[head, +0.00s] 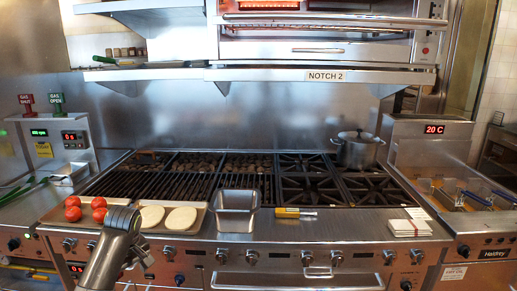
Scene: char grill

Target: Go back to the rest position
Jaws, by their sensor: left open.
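My left arm rises from the bottom edge at the left of the head view, in front of the counter. My left gripper (138,257) is at its right side, low before the front panel, open and with nothing seen in it. Its fingertips are small and hard to make out. My right gripper is not in view.
A steel pan (235,209), a yellow-handled tool (287,212) and a white stack (409,227) line the counter. Behind are the grill (155,184), burners and a pot (357,150).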

